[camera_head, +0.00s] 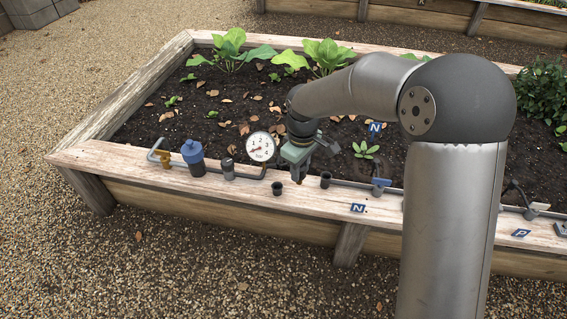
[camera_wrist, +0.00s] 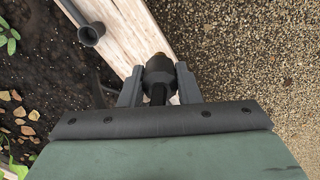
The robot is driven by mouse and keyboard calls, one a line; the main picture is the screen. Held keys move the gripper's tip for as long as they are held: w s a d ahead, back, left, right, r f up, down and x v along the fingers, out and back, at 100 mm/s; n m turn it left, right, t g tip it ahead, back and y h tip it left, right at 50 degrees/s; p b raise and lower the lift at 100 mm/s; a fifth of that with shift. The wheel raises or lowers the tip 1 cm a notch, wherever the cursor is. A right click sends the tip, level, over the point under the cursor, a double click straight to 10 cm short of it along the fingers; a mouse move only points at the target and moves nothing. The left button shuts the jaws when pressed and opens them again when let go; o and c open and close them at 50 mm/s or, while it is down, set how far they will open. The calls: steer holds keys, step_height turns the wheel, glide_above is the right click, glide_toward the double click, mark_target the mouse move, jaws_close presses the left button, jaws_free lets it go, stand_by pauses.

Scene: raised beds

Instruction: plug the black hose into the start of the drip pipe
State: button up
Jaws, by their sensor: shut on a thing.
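My gripper (camera_head: 298,176) hangs just over the front plank of the raised bed. In the wrist view its fingers (camera_wrist: 159,90) are closed on a black piece with a thick collar and a brownish tip (camera_wrist: 158,70), which looks like the end of the black hose. The rest of the hose cannot be made out. The drip pipe's start appears to be a dark, open, upturned mouth (camera_head: 325,180) on the plank, a little right of my gripper. It also shows in the wrist view (camera_wrist: 92,34), apart from the held piece.
A tap (camera_head: 160,155), a blue filter (camera_head: 193,155), a grey fitting (camera_head: 228,168) and a pressure gauge (camera_head: 260,147) line the plank to the left. A blue-handled valve (camera_head: 380,185) and N sign (camera_head: 358,208) are right. Leafy plants grow behind; gravel lies in front.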

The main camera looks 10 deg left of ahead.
steer(key=s+d+r+p, duration=0.2)
steer(key=d+r+p, duration=0.2)
steer(key=d+r, duration=0.1)
steer(key=shift+s+d+r, duration=0.15)
steer(key=shift+s+r, duration=0.1)
steer(key=shift+r, duration=0.25)
stand_by(0.4)
